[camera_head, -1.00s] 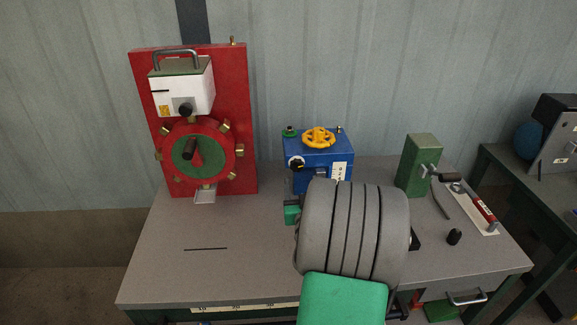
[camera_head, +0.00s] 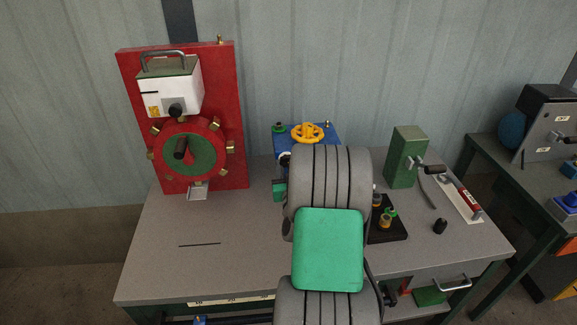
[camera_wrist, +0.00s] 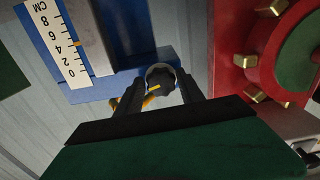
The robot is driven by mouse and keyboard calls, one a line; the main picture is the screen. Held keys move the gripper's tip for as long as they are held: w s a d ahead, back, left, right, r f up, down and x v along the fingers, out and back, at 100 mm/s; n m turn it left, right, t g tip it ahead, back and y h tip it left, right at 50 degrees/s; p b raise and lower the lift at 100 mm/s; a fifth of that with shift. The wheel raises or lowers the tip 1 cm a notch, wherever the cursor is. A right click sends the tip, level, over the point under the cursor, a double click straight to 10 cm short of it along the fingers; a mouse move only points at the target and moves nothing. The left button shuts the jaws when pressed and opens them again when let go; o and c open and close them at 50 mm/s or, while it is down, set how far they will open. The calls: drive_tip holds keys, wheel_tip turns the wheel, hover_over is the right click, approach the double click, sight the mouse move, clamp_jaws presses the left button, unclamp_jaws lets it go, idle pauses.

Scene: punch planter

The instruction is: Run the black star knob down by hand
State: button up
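The black star knob (camera_wrist: 161,77) shows in the wrist view as a dark round knob with a pale rim and a yellow mark in front of it. It is on the blue box (camera_wrist: 112,50), which carries a white centimetre scale (camera_wrist: 62,42). My gripper (camera_wrist: 160,86) has its two dark fingers apart, one on each side of the knob in the picture. I cannot tell how deep the fingertips reach or whether they touch it. In the head view my arm hides the knob and most of the blue box (camera_head: 327,139); a yellow handwheel (camera_head: 308,132) shows on top.
A red panel (camera_head: 219,100) with a white unit and dial wheel stands left of the box.

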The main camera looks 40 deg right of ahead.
drive_tip(key=c, duration=0.9)
drive_tip(key=m+b, duration=0.1)
drive_tip(key=m, duration=0.2)
drive_tip(key=shift+m, duration=0.3)
drive_tip(key=o, duration=1.1)
drive_tip(key=shift+o, duration=1.3)
drive_tip(key=shift+a, duration=0.1)
drive_tip(key=shift+s+a+b, duration=0.15)
drive_tip(key=shift+s+b, duration=0.15)
drive_tip(key=b+v, duration=0.2)
drive_tip(key=v, duration=0.5)
drive_tip(key=shift+b, duration=0.4)
